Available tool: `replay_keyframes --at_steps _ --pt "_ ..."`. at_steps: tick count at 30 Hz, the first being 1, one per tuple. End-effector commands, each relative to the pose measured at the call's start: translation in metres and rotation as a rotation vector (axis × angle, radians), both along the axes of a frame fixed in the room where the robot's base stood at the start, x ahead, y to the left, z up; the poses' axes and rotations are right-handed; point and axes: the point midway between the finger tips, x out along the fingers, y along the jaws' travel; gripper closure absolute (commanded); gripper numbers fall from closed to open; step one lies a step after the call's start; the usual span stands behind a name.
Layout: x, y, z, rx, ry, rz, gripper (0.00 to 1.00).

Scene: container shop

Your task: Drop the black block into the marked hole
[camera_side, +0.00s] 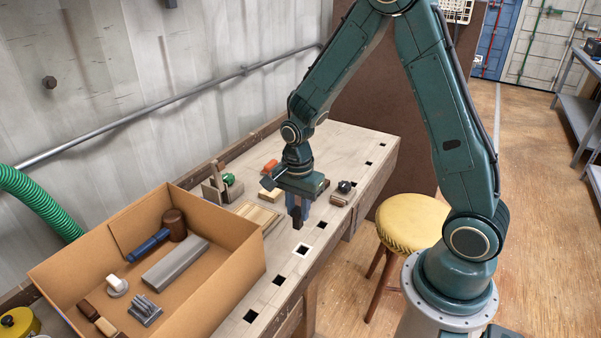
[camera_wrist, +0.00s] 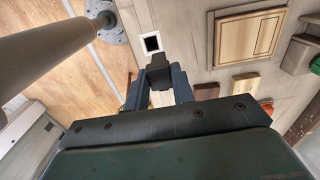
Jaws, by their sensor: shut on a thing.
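My gripper (camera_side: 298,205) has blue fingers shut on the black block (camera_side: 297,219). It holds the block upright, and it seems to be above the bench top. In the wrist view, the block (camera_wrist: 158,66) sits between the fingertips of my gripper (camera_wrist: 160,76). The marked hole (camera_side: 303,250) is a dark square with a white outline in the bench. In the side view it lies just below and slightly right of the block. In the wrist view, the marked hole (camera_wrist: 151,43) shows just beyond the block and is not covered by it. The height of the block over the bench is hard to tell.
A cardboard box (camera_side: 215,299) with tools and blocks stands on the bench (camera_side: 349,142) at the left. Several plain holes line the bench edge. A yellow stool (camera_side: 412,216) stands beside the bench.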

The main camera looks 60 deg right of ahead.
Motion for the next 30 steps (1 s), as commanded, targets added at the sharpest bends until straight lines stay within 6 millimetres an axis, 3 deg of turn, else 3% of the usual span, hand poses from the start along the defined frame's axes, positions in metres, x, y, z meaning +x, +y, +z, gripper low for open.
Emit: replay_keyframes --at_steps 6,17,30 --pt "-0.015 0.005 0.001 0.000 -0.001 -0.003 0.95" --pt "-0.016 0.005 -0.002 0.000 0.000 -0.004 0.95" --pt "-0.016 0.005 -0.025 0.000 0.002 -0.003 0.95"
